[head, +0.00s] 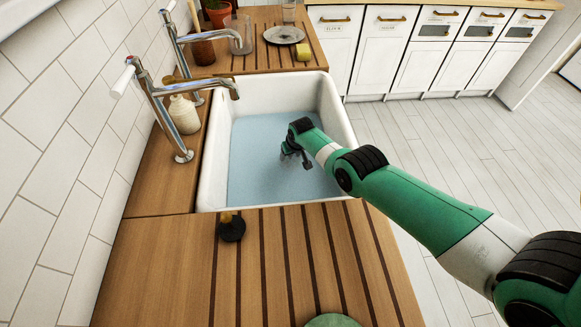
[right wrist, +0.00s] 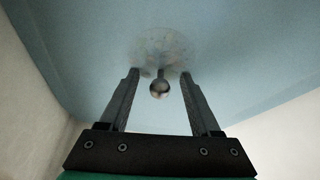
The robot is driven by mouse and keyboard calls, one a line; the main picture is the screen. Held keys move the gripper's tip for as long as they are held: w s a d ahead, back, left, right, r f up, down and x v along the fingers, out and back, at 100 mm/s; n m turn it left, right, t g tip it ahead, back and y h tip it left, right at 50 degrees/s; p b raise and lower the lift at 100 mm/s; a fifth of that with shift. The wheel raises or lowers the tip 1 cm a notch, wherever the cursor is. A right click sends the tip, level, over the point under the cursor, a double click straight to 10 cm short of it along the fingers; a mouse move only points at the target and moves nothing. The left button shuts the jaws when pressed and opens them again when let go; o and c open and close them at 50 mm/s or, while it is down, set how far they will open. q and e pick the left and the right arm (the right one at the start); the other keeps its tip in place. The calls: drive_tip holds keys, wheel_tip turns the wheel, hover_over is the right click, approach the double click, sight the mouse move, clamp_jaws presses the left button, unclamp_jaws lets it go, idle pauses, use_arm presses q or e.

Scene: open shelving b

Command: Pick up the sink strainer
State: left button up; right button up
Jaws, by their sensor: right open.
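The sink strainer (right wrist: 160,48) shows in the right wrist view as a pale, blurred disc on the blue sink bottom, with a round metal knob (right wrist: 159,88) on a short stem. In the head view I cannot make it out. My right gripper (head: 297,160) reaches down into the white sink (head: 212,165). It is open, and in the right wrist view its two fingers (right wrist: 160,74) appear on either side of the knob with gaps at both sides. I cannot tell its exact distance from the strainer. My left gripper is not in view.
Two metal taps (head: 165,100) and a cream bottle (head: 185,115) stand left of the sink. A dark round item (head: 231,228) lies on the near wooden drainboard (head: 170,265). A plate (head: 284,35), yellow sponge (head: 304,51) and glass jug (head: 239,35) are beyond. The sink walls enclose the gripper.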

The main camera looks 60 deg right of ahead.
drive_tip(key=shift+r, duration=0.1)
clamp_jaws()
idle(0.5)
wheel_tip(320, 180, up, 10)
drive_tip(key=p, duration=1)
drive_tip(key=shift+r, duration=0.1)
